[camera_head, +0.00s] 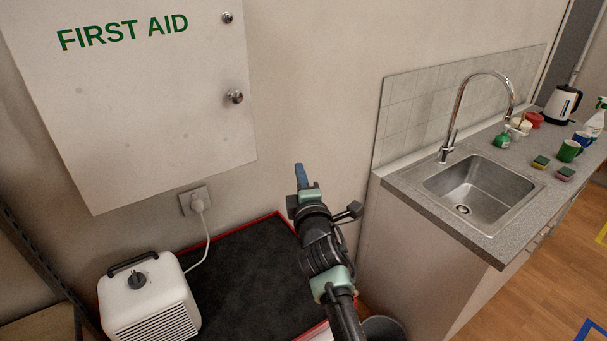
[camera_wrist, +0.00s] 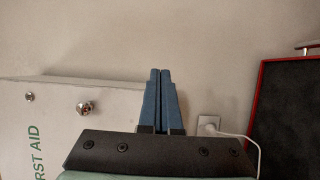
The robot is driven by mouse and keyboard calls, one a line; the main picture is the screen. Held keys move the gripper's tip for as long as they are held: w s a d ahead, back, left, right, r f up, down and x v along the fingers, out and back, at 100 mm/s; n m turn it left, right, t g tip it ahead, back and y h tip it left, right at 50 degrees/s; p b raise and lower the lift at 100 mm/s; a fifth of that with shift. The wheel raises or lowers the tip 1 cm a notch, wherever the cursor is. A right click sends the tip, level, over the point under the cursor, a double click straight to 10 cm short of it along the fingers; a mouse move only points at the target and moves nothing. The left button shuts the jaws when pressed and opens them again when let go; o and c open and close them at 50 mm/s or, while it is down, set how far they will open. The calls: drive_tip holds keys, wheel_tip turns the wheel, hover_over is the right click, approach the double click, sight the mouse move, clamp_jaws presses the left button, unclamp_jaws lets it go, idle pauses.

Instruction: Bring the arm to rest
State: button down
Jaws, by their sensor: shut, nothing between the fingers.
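The white first aid cabinet door (camera_head: 140,120) fills the upper left of the head view, with green "FIRST AID" lettering and a round metal knob (camera_head: 235,97). A smaller round lock (camera_head: 227,17) sits above the knob. I see no clear gap at its edges, but cannot tell whether it is fully closed. In the wrist view the door (camera_wrist: 60,130) is at left, turned sideways, with its knob (camera_wrist: 84,108). My gripper (camera_head: 301,172) is right of and below the door in the head view, apart from the knob. Its blue fingers (camera_wrist: 160,78) are together and empty.
A white heater (camera_head: 148,300) stands below the cabinet, its cord running to a wall socket (camera_head: 195,200). A black mat with red edging (camera_head: 235,262) lies beside it. A counter with a sink (camera_head: 478,190) stands at right. Bare wall lies between cabinet and counter.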

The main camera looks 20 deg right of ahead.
drive_tip(key=s+a+r+m+t+y+b, duration=0.1)
drive_tip(key=s+a+r+m+t+b, duration=0.2)
drive_tip(key=a+r, duration=0.65)
drive_tip(key=s+a+r+m+t+y+b, duration=0.15)
drive_tip(key=s+a+r+m, duration=0.4)
drive_tip(key=r, duration=0.75)
drive_tip(key=s+a+r+m+t+b, duration=0.1)
drive_tip(key=s+a+r+m+t, duration=0.1)
drive_tip(key=s+r, duration=0.4)
drive_tip(key=s+a+r+m+t+b, duration=0.2)
drive_tip(key=s+r+m, duration=0.3)
drive_tip(key=s, duration=1)
drive_tip(key=shift+r+t+y, duration=0.35)
drive_tip(key=shift+r+t, duration=0.2)
drive_tip(key=shift+r, duration=0.15)
drive_tip(key=shift+s+a+m, duration=0.1)
drive_tip(key=shift+a+m, duration=0.05)
drive_tip(key=shift+m, duration=0.1)
